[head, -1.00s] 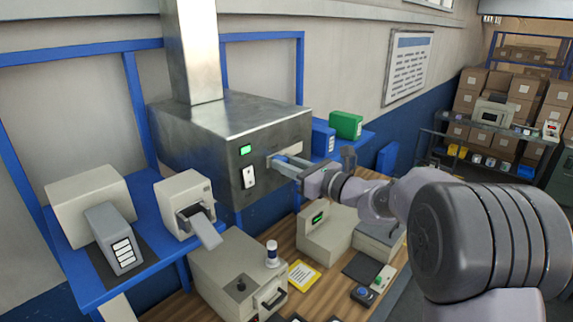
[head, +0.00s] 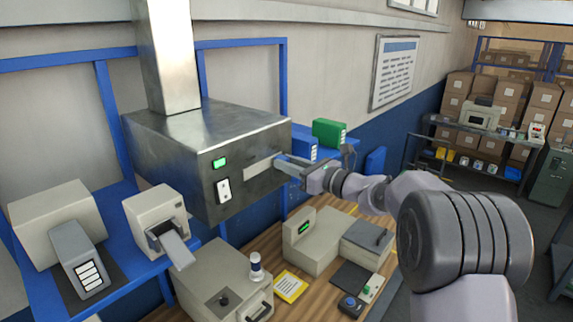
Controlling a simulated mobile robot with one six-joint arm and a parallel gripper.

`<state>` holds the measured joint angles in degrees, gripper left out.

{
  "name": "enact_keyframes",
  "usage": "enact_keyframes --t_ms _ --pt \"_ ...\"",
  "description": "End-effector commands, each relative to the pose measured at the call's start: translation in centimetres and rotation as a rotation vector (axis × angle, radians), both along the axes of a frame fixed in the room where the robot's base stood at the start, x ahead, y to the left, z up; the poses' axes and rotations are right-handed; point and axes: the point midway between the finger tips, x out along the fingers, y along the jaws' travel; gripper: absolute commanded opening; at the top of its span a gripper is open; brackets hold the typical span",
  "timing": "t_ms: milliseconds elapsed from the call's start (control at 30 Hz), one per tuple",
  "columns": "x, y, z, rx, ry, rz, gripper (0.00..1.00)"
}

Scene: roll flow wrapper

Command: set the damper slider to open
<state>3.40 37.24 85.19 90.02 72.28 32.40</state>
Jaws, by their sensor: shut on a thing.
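The damper slider sits at the front of the metal hood (head: 205,135), in a pale horizontal slot strip (head: 259,168). My gripper (head: 283,165) is at the right end of this strip, near the hood's right edge, and is shut on the slider's handle. The fingers hide most of the handle. The strip to the left of the fingers is bare. Any end markings are too small to read.
A lit green display (head: 219,163) and a white switch (head: 223,190) are on the hood's front. A green box (head: 329,132) and a blue box (head: 303,147) stand behind my gripper. Below is a wooden bench (head: 325,285) with machines.

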Motion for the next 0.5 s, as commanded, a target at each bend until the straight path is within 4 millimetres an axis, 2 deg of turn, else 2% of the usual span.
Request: enact_keyframes --t_ms 67,100,167,200,500 --pt "0.09 -0.17 0.15 0.002 -0.003 -0.004 0.00" --pt "0.09 -0.18 0.16 0.002 -0.003 -0.005 0.31" --pt "0.09 -0.17 0.16 0.002 -0.003 -0.004 0.43" --pt "0.08 -0.16 0.14 0.002 -0.003 -0.004 0.45" --pt "-0.05 -0.25 0.08 0.001 -0.002 -0.003 0.45"
